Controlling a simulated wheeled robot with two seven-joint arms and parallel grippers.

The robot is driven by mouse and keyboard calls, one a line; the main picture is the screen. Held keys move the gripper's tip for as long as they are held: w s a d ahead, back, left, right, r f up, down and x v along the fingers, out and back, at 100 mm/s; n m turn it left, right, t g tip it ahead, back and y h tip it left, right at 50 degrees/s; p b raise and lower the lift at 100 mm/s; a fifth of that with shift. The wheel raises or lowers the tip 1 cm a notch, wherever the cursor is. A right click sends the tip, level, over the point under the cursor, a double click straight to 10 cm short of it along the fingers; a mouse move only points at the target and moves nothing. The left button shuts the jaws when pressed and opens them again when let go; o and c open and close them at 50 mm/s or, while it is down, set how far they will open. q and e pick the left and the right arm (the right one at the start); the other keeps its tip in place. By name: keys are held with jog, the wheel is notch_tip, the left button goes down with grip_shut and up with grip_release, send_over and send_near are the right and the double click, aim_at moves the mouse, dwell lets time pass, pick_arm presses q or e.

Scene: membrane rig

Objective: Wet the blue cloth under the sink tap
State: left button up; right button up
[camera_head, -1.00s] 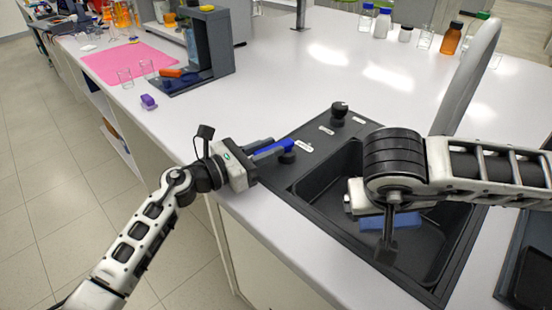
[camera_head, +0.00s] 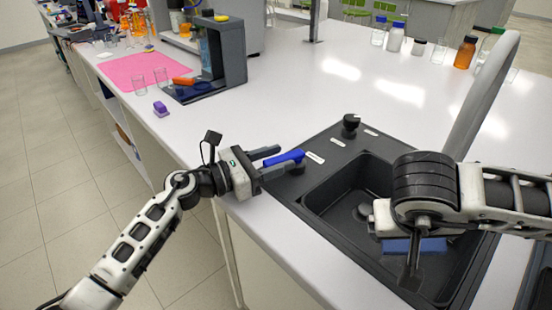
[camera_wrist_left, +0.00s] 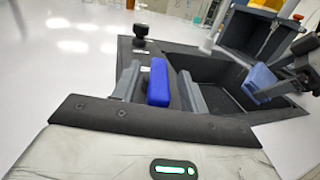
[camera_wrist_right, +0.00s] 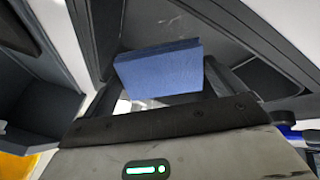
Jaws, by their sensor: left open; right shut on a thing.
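The blue cloth (camera_head: 415,246) is in my right gripper (camera_head: 410,265), over the near right part of the black sink (camera_head: 318,192). In the right wrist view the cloth (camera_wrist_right: 160,70) spans the jaws as a flat block. My left gripper (camera_head: 280,164) is open at the sink's left rim. A blue tap handle (camera_head: 288,158) lies between its fingers; in the left wrist view the handle (camera_wrist_left: 158,82) shows gaps to both fingers. A pale curved shape (camera_head: 485,95), apparently the tap spout, rises behind the sink. I see no water.
Several bottles (camera_head: 466,50) line the right rear. A pink mat (camera_head: 135,70), beakers and a purple object (camera_head: 160,108) are at the left. The middle worktop is clear.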

pick_arm(q)
jog(key=b+v, duration=0.2)
jog(key=v, duration=0.8)
jog(key=shift+s+a+f+b, duration=0.15)
jog(key=shift+a+f+b, duration=0.05)
jog(key=shift+a+b, duration=0.15)
pick_arm(e)
notch_tip(320, 180, down, 3)
jog(key=shift+r, duration=0.1)
pick_arm(q)
jog(key=shift+s+a+r, duration=0.15)
jog(key=shift+s+a, duration=0.15)
jog(key=shift+a, duration=0.05)
